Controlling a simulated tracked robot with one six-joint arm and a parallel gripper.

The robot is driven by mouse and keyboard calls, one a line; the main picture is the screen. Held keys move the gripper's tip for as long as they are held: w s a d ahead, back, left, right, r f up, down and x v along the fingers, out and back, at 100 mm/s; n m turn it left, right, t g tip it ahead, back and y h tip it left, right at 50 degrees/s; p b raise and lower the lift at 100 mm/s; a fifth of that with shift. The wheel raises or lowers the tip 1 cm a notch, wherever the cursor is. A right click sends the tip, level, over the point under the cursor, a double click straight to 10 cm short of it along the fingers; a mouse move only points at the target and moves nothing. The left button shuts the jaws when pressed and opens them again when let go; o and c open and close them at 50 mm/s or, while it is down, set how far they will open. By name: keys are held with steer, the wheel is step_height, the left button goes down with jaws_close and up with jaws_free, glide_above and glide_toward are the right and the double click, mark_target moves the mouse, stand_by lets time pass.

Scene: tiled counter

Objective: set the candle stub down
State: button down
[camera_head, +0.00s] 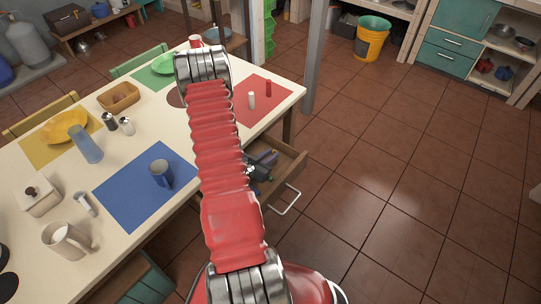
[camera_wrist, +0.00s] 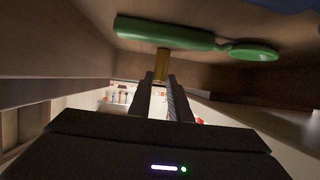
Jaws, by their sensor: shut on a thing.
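In the wrist view, my gripper (camera_wrist: 162,82) is shut on a short dull-yellow cylinder, the candle stub (camera_wrist: 162,62). Its lower part is hidden by the two dark fingers. The stub's far end is at or very near a long green object (camera_wrist: 165,34); I cannot tell if they touch. Brown wooden walls surround the gripper. In the head view, a wooden drawer (camera_head: 287,180) stands open under the table's right side, with dark shapes inside. My red arm hides part of it, and the stub cannot be made out there.
The cream table (camera_head: 75,140) holds a blue mat (camera_head: 125,198) with a blue cup (camera_head: 161,173), and a red mat (camera_head: 262,113) with a small white cylinder (camera_head: 252,101) and a red one (camera_head: 268,88).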

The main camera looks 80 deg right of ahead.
steer(key=shift+f, duration=0.1)
steer(key=c, duration=1.6)
jaws_free()
steer(key=shift+c, duration=0.2)
steer(key=v, duration=1.2)
